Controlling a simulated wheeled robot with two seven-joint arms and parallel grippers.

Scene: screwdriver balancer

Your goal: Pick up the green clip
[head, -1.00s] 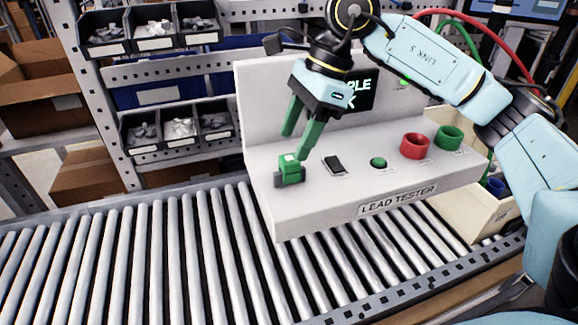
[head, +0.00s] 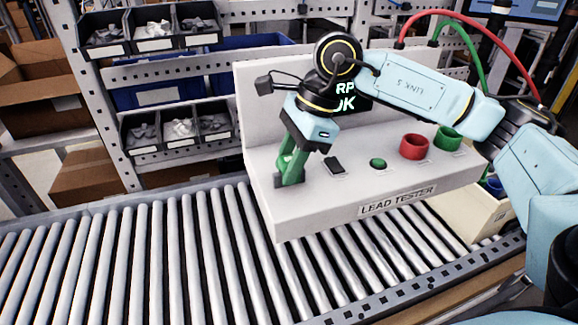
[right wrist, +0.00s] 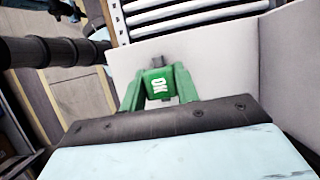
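The green clip (right wrist: 159,84) shows in the right wrist view with a white OK on it, between the two green fingers of my right gripper (right wrist: 160,88). No clear gap shows on either side of it, but I cannot tell whether the fingers press on it. In the head view my right gripper (head: 287,172) points down over the near left corner of the lead tester (head: 345,213). Its fingers reach down around the clip's place and mostly hide it. My left gripper is not in view.
A black switch (head: 334,164), a green button (head: 378,164), a red ring (head: 415,146) and a green ring (head: 448,138) stand to the right on the tester. A roller conveyor (head: 150,250) runs in front, bare at the left. Parts bins (head: 175,150) stand behind.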

